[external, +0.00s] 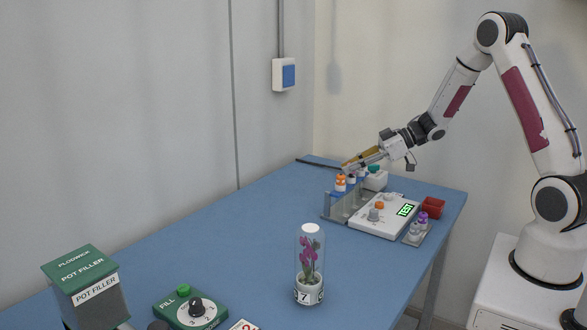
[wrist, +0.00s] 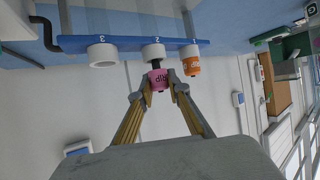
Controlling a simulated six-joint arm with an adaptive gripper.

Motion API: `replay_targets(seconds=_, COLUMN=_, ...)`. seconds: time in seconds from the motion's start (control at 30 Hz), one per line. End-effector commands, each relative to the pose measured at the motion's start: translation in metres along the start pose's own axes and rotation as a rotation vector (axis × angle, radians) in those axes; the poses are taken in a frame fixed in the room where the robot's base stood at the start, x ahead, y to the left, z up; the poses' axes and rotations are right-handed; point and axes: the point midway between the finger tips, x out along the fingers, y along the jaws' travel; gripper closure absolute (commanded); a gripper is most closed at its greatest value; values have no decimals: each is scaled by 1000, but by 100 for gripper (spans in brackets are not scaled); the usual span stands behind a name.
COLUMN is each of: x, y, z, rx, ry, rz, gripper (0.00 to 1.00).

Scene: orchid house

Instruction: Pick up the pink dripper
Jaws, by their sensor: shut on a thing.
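The pink dripper (wrist: 158,79) is between the fingertips of my gripper (wrist: 157,86) in the wrist view, and my gripper is shut on it. Its black tip points at the white ring of slot 2 on the blue rack (wrist: 127,43); I cannot tell whether the tip is still inside the ring. An orange dripper (wrist: 192,67) is at slot 1, beside my gripper, and the ring of slot 3 (wrist: 102,55) looks empty. In the external view my gripper (external: 349,166) is over the rack, and the pink dripper cannot be made out there.
A white test panel (external: 371,225) lies right of the rack. A red cup (external: 432,207) and a small grey tray with purple-topped items (external: 415,231) are beside it. A glass-covered orchid (external: 309,264) and a green pot filler (external: 84,283) stand nearer. The table's middle-left is clear.

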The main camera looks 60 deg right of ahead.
Motion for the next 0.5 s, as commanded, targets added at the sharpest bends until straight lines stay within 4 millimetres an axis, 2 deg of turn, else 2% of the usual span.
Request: replay_targets(seconds=0.5, x=-31, y=0, z=-57, rx=-3, ry=1, rz=2, gripper=94)
